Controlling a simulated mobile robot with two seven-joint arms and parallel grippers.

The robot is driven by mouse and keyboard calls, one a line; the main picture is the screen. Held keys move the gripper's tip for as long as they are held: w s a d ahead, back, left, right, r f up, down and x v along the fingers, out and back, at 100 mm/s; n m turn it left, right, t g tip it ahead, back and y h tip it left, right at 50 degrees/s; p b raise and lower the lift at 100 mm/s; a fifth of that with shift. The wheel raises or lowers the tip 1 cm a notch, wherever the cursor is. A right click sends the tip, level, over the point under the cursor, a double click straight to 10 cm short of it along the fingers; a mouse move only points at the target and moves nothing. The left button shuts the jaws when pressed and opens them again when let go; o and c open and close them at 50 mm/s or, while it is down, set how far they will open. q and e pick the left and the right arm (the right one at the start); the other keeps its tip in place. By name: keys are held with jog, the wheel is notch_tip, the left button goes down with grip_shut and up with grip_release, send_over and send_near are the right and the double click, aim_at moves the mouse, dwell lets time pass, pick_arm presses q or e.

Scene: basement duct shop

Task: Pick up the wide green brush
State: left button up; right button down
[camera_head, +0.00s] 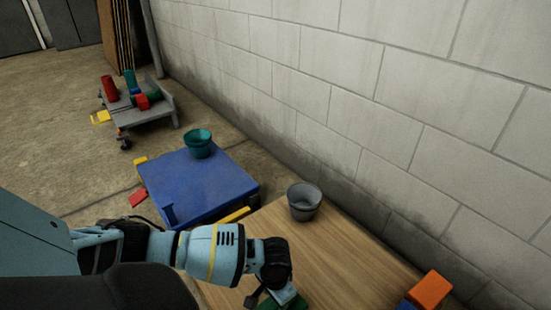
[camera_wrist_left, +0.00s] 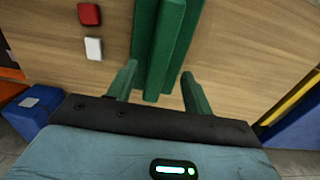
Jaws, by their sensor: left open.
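The wide green brush (camera_wrist_left: 172,45) appears in the left wrist view as a long green piece on the wooden tabletop, running from the top edge down between my fingers. Its upper end is cut off by the frame. My left gripper (camera_wrist_left: 160,88) is open, with one green finger on either side of the brush's near end. Wood shows between the brush and each finger, and I see no grip on it. In the head view my left gripper (camera_head: 281,298) is at the bottom edge over the table, with green showing beside it. My right gripper is not in view.
A red block (camera_wrist_left: 89,14) and a white block (camera_wrist_left: 94,48) lie left of the brush. A grey bucket (camera_head: 304,201) stands on the wooden table (camera_head: 345,255); an orange block (camera_head: 430,289) is at right. Beyond are a blue platform (camera_head: 215,185) with a teal bucket (camera_head: 198,143) and a loaded cart (camera_head: 150,112).

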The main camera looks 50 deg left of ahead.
aim_at(274, 304)
pick_arm(q)
jog(key=shift+f+b, duration=0.35)
jog(key=shift+f, duration=0.05)
notch_tip(274, 304, down, 4)
jog(key=b, duration=0.3)
jog(key=shift+s+d+f, duration=0.1)
jog(key=shift+s+f, duration=0.05)
jog(key=shift+c, duration=0.8)
grip_shut()
